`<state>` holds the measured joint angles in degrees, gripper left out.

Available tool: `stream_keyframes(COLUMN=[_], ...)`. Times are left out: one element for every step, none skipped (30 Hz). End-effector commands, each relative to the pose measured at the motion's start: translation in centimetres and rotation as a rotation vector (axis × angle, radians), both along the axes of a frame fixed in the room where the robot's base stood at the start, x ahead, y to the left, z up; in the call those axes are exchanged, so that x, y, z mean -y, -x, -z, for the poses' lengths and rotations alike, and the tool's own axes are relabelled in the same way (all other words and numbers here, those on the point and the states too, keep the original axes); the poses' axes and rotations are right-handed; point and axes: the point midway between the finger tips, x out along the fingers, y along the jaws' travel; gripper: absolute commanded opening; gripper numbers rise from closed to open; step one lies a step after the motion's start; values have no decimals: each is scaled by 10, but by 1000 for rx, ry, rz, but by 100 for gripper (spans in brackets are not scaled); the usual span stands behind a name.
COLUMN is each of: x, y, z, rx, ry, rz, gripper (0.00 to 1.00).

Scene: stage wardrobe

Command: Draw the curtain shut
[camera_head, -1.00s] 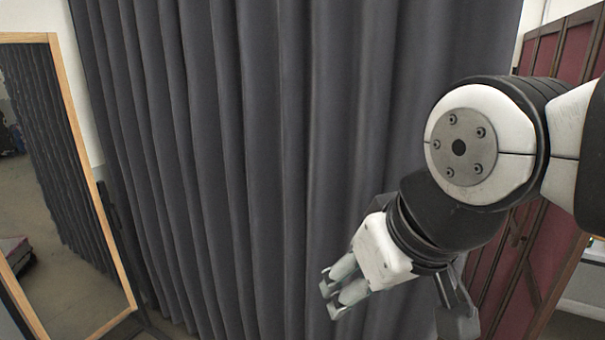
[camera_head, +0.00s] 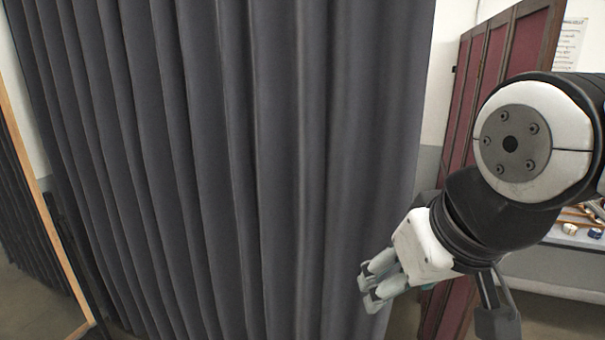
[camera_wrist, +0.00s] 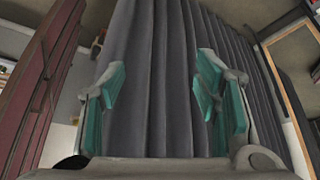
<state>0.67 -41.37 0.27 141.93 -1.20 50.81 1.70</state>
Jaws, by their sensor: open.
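The dark grey curtain (camera_head: 215,150) hangs in long vertical folds and fills the left and middle of the head view. My gripper (camera_head: 372,290) is low in front of the curtain near that right edge. In the wrist view the curtain (camera_wrist: 160,90) hangs straight ahead, and part of it shows between the two teal-padded fingers of my gripper (camera_wrist: 163,95). The fingers are spread apart. I cannot tell how far the cloth is from them, and nothing is clearly held. The curtain's top is out of view in the head view.
A dark red folding screen (camera_head: 500,75) stands to the right, behind my arm. A table (camera_head: 555,265) with small items is at the far right. A wood-framed mirror (camera_head: 50,235) stands at the left, close to the curtain.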

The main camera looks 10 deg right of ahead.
Motion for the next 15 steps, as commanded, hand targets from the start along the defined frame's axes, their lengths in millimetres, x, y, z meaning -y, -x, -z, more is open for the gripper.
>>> stream_keyframes(x=[3,5,7,9,11,14,16,19,22,25,28,32,36,40,45], y=[-5,-8,-13,-16,-19,-24,-29,-33,-39,-44,-49,-57,-63,-69,-79], z=[-1,-3,-5,-7,-9,-11,-14,-16,-19,-21,-23,-27,-29,-32,-35], rx=[0,3,6,8,10,13,18,21,26,30,34,41,47,51,60], ry=[5,9,11,15,19,23,27,31,36,40,44,50,54,58,65], rz=[15,23,36,47,57,71,83,94,112,124,140,158,173,189,212], gripper=[57,57,57,57,57,57,57,57,57,57,57,57,57,57,57])
